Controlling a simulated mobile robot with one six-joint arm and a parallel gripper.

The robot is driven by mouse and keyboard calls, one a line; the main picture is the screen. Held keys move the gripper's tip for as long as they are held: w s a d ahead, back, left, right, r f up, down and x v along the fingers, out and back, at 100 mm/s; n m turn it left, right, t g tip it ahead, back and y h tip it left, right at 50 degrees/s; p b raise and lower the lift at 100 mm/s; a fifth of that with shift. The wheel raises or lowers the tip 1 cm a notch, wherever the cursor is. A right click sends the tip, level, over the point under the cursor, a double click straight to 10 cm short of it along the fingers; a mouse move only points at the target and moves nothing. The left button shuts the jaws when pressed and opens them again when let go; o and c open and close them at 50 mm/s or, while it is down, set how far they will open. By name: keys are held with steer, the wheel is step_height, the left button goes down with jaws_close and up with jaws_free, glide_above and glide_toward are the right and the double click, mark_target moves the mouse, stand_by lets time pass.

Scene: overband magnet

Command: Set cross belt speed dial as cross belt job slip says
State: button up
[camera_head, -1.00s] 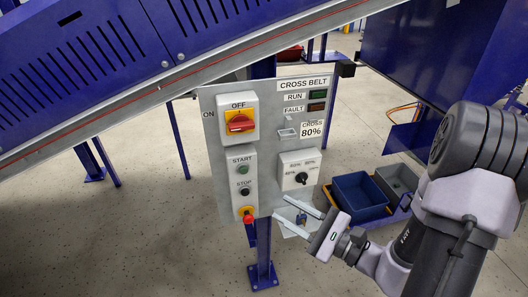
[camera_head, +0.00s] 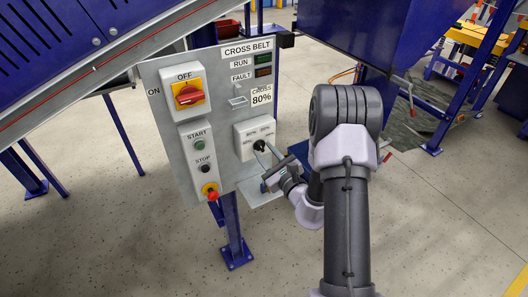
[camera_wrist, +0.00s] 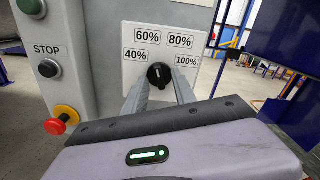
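The cross belt speed dial is a black knob (camera_wrist: 160,75) on a white plate marked 40%, 60%, 80% and 100%; it also shows in the head view (camera_head: 260,145). A small pale mark shows on the knob, pointing roughly upward; I cannot tell the exact setting. The job slip (camera_head: 261,96) on the panel reads CROSS 80%. My gripper (camera_wrist: 160,88) is open, its two fingers apart and pointing at the knob, one to each side below it. I cannot tell whether the fingertips touch it.
The grey panel (camera_head: 172,124) also carries a red and yellow OFF switch (camera_head: 187,95), START (camera_head: 199,145) and STOP (camera_head: 205,168) buttons, and a red emergency button (camera_head: 211,191) left of the dial. The blue post (camera_head: 232,230) stands below.

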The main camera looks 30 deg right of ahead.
steer(key=shift+w, duration=0.45)
jaws_close()
steer(key=m+p, duration=0.2)
steer(key=m, duration=0.2)
steer(key=shift+r+p, duration=0.1)
steer(key=shift+p, duration=0.25)
steer(key=shift+m+p, duration=0.9)
steer(key=shift+m, duration=1.1)
